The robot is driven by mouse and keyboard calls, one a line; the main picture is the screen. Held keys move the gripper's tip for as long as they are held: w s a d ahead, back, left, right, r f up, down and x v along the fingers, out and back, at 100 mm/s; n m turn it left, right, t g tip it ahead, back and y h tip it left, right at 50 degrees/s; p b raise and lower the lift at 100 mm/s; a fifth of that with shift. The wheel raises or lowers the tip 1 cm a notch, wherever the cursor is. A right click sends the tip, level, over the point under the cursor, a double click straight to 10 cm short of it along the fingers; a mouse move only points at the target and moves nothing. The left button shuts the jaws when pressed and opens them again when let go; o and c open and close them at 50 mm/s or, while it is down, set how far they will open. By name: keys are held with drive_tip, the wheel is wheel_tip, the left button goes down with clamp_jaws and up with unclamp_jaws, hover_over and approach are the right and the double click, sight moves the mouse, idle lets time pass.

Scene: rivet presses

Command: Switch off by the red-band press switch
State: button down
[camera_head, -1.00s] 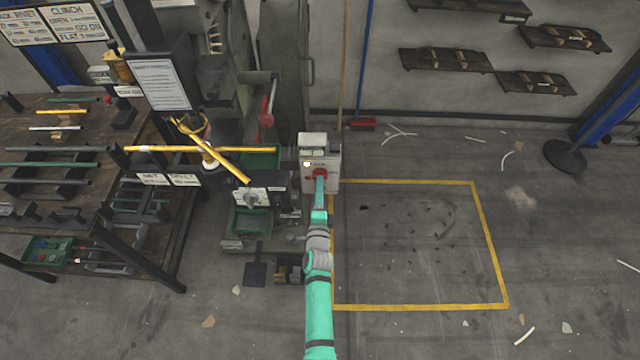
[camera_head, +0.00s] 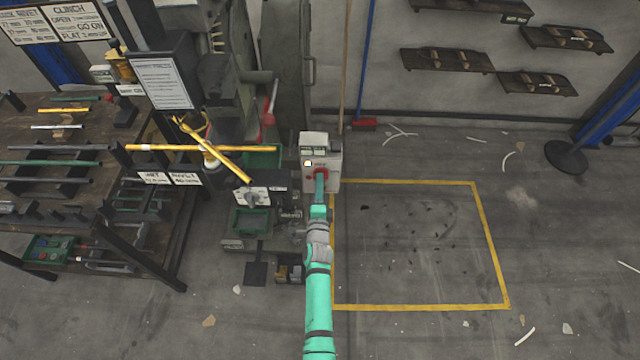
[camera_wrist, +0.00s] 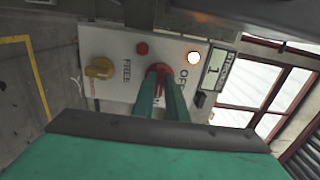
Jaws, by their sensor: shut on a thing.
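The switch box (camera_head: 318,150) is a pale grey-white panel beside the press, at the middle of the head view. It also shows in the wrist view (camera_wrist: 122,55). My gripper (camera_wrist: 165,84) is shut on the red switch knob (camera_wrist: 159,71), its two green fingers on either side of it. The fingers hide part of the knob and the lettering by it, so I cannot tell its exact setting. A white lamp (camera_wrist: 194,58) on the panel is lit. In the head view my gripper (camera_head: 320,182) reaches the box's front. I cannot make out a red band.
Yellow-lined floor (camera_head: 420,240) at right is open.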

drive_tip(key=shift+d, duration=0.3)
drive_tip(key=shift+d+n, duration=0.1)
drive_tip(key=shift+n, duration=8.7)
drive_tip(key=c, duration=1.9)
unclamp_jaws()
drive_tip(key=shift+c, duration=0.2)
drive_tip(key=shift+o, duration=0.9)
drive_tip(key=shift+w+a, duration=0.15)
drive_tip(key=shift+a, duration=0.05)
